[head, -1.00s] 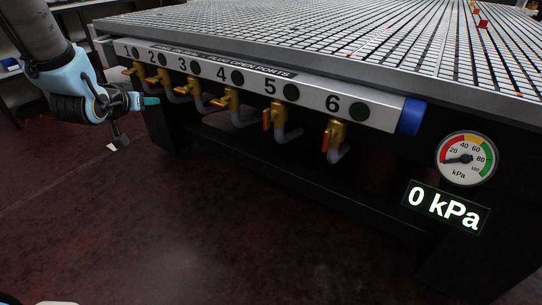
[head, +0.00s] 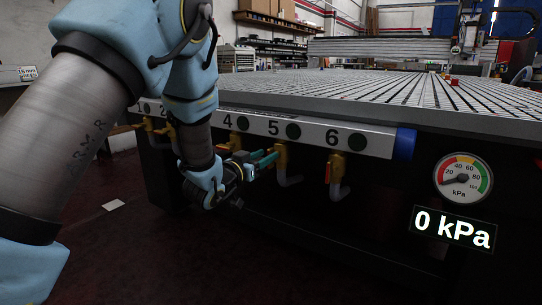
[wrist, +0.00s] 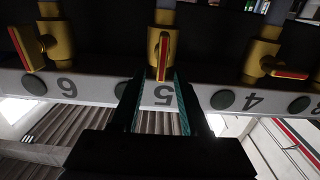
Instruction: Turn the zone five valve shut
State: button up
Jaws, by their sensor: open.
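The zone five valve (head: 281,160) is a brass body with a red-edged lever, below the label 5 on the table's front rail. In the wrist view its lever (wrist: 163,57) stands lengthwise, in line with the valve's pipe. My gripper (head: 263,160) is open in front of this valve in the head view. In the wrist view the teal fingertips (wrist: 160,82) lie either side of the 5 label, with the lever centred just beyond them. I cannot tell whether they touch it. My arm hides part of the valve row in the head view.
The zone six valve (head: 336,172) is to the right, and the zone four valve (wrist: 268,62), lever crosswise, is close on the other side. A round gauge (head: 463,178) and a display (head: 452,229) reading 0 kPa are at the right. The slotted table top (head: 340,90) lies above.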

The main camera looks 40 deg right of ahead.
aim_at(268, 154)
jog(key=shift+x, duration=1.8)
grip_shut()
